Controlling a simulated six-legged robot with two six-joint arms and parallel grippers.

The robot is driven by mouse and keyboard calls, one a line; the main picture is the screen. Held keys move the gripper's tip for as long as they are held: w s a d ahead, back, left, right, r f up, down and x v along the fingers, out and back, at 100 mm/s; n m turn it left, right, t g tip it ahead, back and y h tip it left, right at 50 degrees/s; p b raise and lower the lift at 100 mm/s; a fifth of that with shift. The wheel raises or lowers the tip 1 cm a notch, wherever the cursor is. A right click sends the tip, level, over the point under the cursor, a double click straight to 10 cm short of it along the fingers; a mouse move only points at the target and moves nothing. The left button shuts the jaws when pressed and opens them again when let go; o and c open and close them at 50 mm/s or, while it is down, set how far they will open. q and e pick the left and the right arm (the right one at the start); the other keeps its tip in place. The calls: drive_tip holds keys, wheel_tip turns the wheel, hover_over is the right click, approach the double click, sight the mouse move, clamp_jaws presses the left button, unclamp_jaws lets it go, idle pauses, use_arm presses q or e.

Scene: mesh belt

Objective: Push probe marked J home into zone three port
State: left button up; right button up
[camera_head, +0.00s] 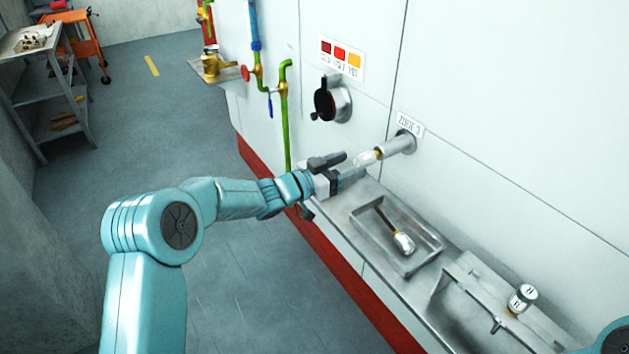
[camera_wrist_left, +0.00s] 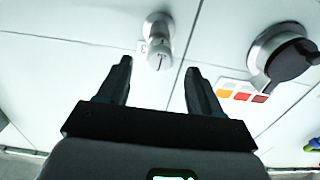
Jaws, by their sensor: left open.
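The zone 3 port (camera_head: 402,142) is a metal tube standing out from the white wall, beside a label reading ZONE 3. A probe (camera_head: 368,158) with a pale, glassy end and a brassy band sticks out of its mouth. In the left wrist view the probe (camera_wrist_left: 154,62) shows end-on below the port (camera_wrist_left: 158,26). My left gripper (camera_head: 352,168) is open and empty, just short of the probe's outer end, with its fingers pointing at the wall. I cannot read a letter J on this probe. My right gripper is out of view.
A metal tray (camera_head: 350,221) on the ledge below holds another probe (camera_head: 403,242). A white labelled cylinder (camera_head: 521,299) stands on a metal box to the right. A black round cap (camera_head: 326,103), green pipe (camera_head: 285,120) and colour label (camera_head: 341,60) are on the wall left of the port.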

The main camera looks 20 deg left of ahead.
use_arm(q)
drive_tip(key=b+v, duration=0.1)
drive_tip(key=v, duration=1)
drive_tip(key=shift+s+a+b, duration=0.25)
drive_tip(key=shift+s+b, duration=0.05)
drive_tip(key=shift+s, duration=0.05)
